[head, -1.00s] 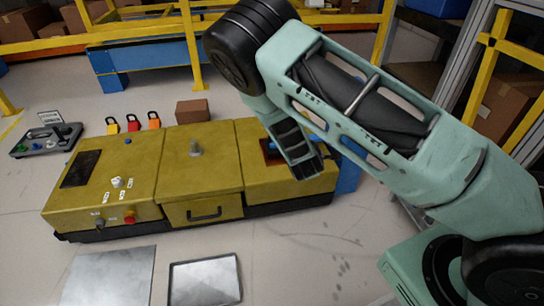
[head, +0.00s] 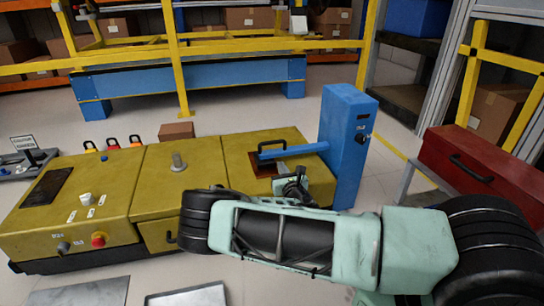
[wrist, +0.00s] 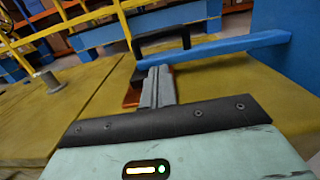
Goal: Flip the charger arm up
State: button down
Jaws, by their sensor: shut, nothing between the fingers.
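The charger arm (head: 295,151) is a blue bar lying roughly level from the blue charger post (head: 345,140) out over the yellow module's right section. It also shows in the wrist view (wrist: 235,48). A black handle-shaped frame (wrist: 163,40) stands at its free end. A reddish-brown square (head: 262,167) lies beneath that end, partly hidden. My gripper (head: 290,180) is on the near side of the bar, low over the module. In the wrist view its fingers (wrist: 158,74) are together and empty, with tips just short of the bar; I cannot tell whether they touch it.
The yellow module (head: 110,175) has a bolt-like knob (head: 178,160) on its middle section. A red case (head: 470,165) stands at the right. A yellow rail (head: 200,68) and blue beam (head: 200,82) lie behind. Metal trays (head: 187,297) lie on the floor in front.

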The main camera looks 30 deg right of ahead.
aim_at(275, 151)
jog(key=b+x, duration=0.4)
jog(key=x, duration=0.5)
jog(key=shift+f+b, duration=0.1)
jog(key=shift+b, duration=0.3)
jog(key=shift+w+d, duration=0.15)
jog(key=shift+w, duration=0.35)
jog(key=shift+r, duration=0.25)
